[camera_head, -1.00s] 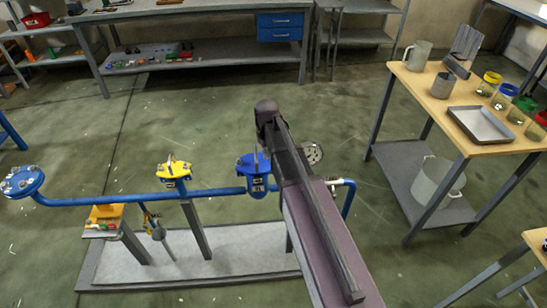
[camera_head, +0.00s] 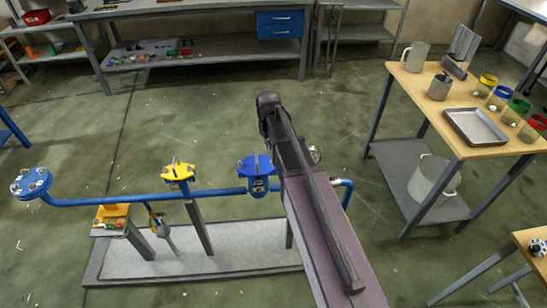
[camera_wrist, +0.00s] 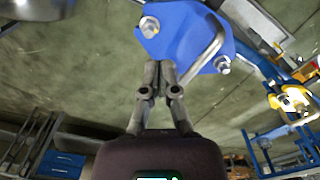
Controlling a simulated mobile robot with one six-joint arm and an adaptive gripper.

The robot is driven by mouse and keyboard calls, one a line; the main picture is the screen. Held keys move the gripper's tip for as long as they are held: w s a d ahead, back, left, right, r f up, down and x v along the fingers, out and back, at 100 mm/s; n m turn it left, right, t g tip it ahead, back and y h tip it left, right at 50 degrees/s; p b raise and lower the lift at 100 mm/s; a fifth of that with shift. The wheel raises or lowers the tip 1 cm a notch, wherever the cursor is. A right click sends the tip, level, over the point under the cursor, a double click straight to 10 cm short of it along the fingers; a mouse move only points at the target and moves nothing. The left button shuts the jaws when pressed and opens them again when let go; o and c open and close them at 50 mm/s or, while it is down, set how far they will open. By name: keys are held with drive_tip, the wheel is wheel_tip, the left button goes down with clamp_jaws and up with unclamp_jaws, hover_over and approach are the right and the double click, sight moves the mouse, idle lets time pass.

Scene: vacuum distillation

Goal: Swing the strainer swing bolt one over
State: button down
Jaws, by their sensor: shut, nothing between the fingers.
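The strainer, a blue body with a blue lid (camera_head: 255,165), stands on the blue pipe just left of my arm in the head view. In the wrist view its blue lid (camera_wrist: 180,38) fills the top middle. A silver bolt end (camera_wrist: 149,27) sits at its left corner and another (camera_wrist: 222,66) at its right corner. A bent silver bar (camera_wrist: 207,48) crosses the lid. My gripper (camera_wrist: 160,72) is shut and empty, with its fingertips just below the lid's edge in the picture; I cannot tell if they touch it. In the head view my arm hides the gripper.
A yellow-topped fitting (camera_head: 178,172) and a blue flange (camera_head: 31,182) sit along the pipe (camera_head: 110,199) to the left. A handwheel (camera_head: 315,154) is partly hidden behind my arm. A wooden table (camera_head: 425,98) with jars stands at right. Open floor lies behind the pipe.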

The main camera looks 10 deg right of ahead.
drive_tip(key=shift+d+r+p, duration=0.15)
drive_tip(key=shift+r+p, duration=1.05)
drive_tip(key=shift+r, duration=0.25)
drive_tip(key=c, duration=1.4)
unclamp_jaws()
drive_tip(key=c, duration=1)
unclamp_jaws()
drive_tip(key=shift+s, duration=0.1)
drive_tip(key=shift+o, duration=1.3)
drive_tip(key=shift+s, duration=0.4)
drive_tip(key=s+m, duration=0.4)
drive_tip(key=s, duration=1.2)
drive_tip(key=shift+s+d+m, duration=0.2)
drive_tip(key=shift+d+m, duration=0.1)
drive_tip(key=shift+d, duration=0.05)
drive_tip(key=shift+d, duration=0.1)
